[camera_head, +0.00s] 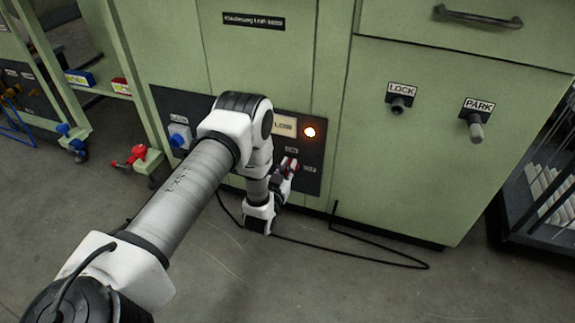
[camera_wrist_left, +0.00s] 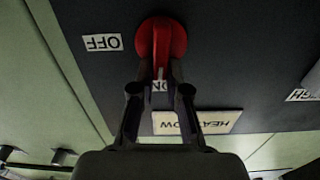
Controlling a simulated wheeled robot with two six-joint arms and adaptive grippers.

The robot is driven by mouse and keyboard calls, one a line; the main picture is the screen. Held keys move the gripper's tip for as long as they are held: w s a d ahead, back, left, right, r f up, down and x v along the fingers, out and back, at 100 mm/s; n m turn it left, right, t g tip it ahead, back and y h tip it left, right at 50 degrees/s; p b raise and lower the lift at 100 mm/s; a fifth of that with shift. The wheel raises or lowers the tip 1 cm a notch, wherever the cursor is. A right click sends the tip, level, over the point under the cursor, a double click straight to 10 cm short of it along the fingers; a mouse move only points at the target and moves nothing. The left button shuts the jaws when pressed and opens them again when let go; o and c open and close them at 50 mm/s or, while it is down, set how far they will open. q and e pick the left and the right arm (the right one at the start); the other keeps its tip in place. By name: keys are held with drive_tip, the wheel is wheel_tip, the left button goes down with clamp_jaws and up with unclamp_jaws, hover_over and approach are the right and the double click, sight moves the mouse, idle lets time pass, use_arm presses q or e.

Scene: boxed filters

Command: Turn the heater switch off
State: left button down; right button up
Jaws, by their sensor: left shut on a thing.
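The heater switch is a red rotary knob (camera_wrist_left: 163,42) on a dark panel in the left wrist view, which is upside down. Its white-marked handle points at the ON label (camera_wrist_left: 160,87), which lies partly between my fingers. The OFF label (camera_wrist_left: 101,42) is to the left of the knob. My left gripper (camera_wrist_left: 160,80) is shut on the knob's handle. In the head view my left gripper (camera_head: 286,177) is at the lower right of the panel, with a bit of the red knob (camera_head: 291,162) showing. My right gripper is out of view.
An orange lamp (camera_head: 309,132) glows above the switch. A blue knob (camera_head: 179,136) is on the panel's left side. LOCK (camera_head: 398,104) and PARK (camera_head: 475,127) knobs are on the green cabinet (camera_head: 440,180). A black cable (camera_head: 345,255) lies on the floor.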

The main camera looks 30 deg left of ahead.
sight(298, 168)
use_arm(q)
drive_tip(key=m+p, duration=0.2)
drive_tip(key=m, duration=0.2)
drive_tip(key=d+f+m+p, duration=0.1)
drive_tip(key=m+p, duration=0.2)
drive_tip(key=m, duration=0.1)
drive_tip(key=d+m+p, duration=0.1)
drive_tip(key=m+p, duration=0.2)
drive_tip(key=m, duration=0.1)
drive_tip(key=shift+w+f+m, duration=0.2)
drive_tip(key=shift+w+m, duration=0.05)
drive_tip(key=shift+m, duration=0.05)
drive_tip(key=m, duration=0.2)
drive_tip(key=f+m+p, duration=0.1)
drive_tip(key=m, duration=0.1)
drive_tip(key=shift+d+m, duration=0.15)
drive_tip(key=shift+m, duration=0.25)
drive_tip(key=shift+f, duration=0.1)
drive_tip(key=c, duration=1.2)
unclamp_jaws()
drive_tip(key=shift+o, duration=0.2)
